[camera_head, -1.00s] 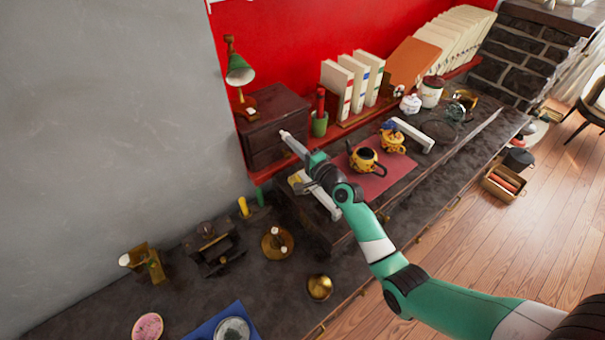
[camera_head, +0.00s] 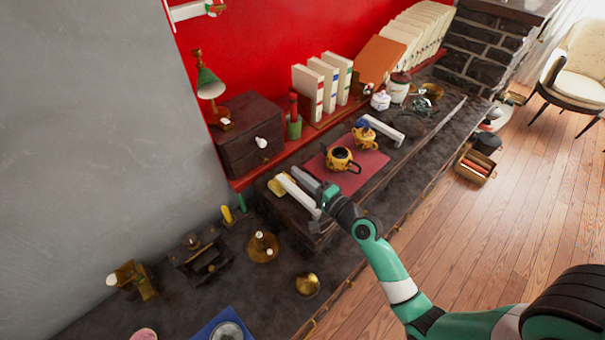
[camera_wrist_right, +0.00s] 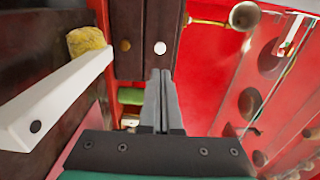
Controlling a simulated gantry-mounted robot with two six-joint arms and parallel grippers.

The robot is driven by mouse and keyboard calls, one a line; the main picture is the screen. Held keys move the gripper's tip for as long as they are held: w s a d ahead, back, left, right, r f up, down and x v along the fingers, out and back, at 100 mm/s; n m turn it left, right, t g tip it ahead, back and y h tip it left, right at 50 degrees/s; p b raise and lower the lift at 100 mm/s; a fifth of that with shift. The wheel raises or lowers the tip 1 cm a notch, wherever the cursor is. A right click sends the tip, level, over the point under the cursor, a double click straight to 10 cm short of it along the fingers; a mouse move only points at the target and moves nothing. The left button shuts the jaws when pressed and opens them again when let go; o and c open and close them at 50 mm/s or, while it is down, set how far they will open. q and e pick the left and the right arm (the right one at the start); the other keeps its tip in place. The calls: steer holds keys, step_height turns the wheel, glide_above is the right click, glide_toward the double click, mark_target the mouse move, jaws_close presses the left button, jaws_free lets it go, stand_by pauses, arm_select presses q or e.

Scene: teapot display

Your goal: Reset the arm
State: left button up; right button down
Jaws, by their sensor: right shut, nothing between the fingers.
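My right gripper (camera_head: 296,170) is shut and empty, over the dark shelf in front of the small dark drawer cabinet (camera_head: 245,125). In the right wrist view its two fingers (camera_wrist_right: 163,80) lie side by side with nothing between them, pointing at the cabinet's front. A white knob (camera_head: 261,142) shows on the cabinet, apart from the fingertips. My right arm (camera_head: 390,275) reaches in from the lower right. My left gripper is not in view.
A yellow teapot (camera_head: 339,159) stands on a red mat (camera_head: 375,165), right of the gripper. A white bar (camera_head: 298,196) lies just below the gripper; another white bar (camera_head: 383,130) is behind. Upright books (camera_head: 322,88) and a green cup (camera_head: 294,127) stand along the red wall.

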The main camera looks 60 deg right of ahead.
steer(key=shift+s+a, duration=0.15)
steer(key=shift+s, duration=0.25)
steer(key=shift+w, duration=0.1)
